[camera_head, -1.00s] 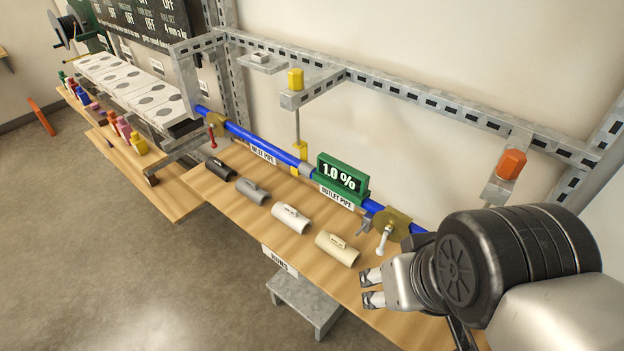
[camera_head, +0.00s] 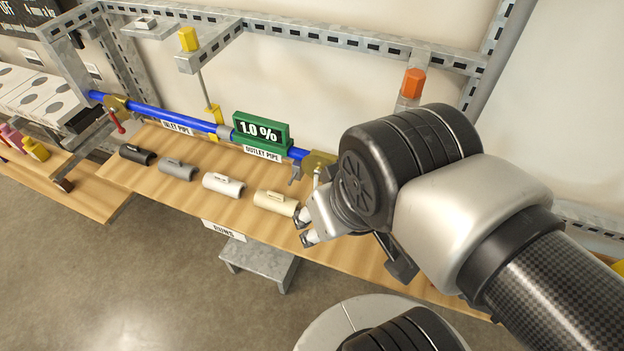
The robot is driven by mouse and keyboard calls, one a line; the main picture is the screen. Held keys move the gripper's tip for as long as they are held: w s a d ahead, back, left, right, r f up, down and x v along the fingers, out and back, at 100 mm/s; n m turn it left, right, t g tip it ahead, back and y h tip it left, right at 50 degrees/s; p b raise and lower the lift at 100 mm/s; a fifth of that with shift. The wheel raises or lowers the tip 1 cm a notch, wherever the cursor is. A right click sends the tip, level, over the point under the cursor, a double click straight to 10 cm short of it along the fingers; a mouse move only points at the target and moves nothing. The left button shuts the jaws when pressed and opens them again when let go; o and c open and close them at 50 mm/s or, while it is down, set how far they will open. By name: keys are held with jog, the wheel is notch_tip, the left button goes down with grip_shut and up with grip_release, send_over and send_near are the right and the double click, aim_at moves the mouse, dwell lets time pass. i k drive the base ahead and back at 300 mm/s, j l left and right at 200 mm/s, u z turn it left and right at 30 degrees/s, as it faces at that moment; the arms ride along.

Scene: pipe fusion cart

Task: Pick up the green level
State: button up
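The green level (camera_head: 262,133) shows "1.0 %" on its dark display. It sits on the blue pipe (camera_head: 188,123), just behind the "OUTLET PIPE" label. My gripper (camera_head: 304,229) is to the right of the level and nearer the camera, over the wooden bench by the cream coupling. Its two fingertips are apart with nothing between them. The level is clear of my gripper and fully visible from the front.
Several couplings, including a cream one (camera_head: 276,202) and a black one (camera_head: 137,154), lie along the wooden bench (camera_head: 152,190). Brass clamps (camera_head: 319,160) hold the pipe. A yellow knob (camera_head: 188,39) and an orange knob (camera_head: 413,83) are on the metal frame.

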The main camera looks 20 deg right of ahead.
aim_at(272, 135)
jog(key=i+j+u, duration=0.15)
jog(key=i+j, duration=0.65)
jog(key=i, duration=0.15)
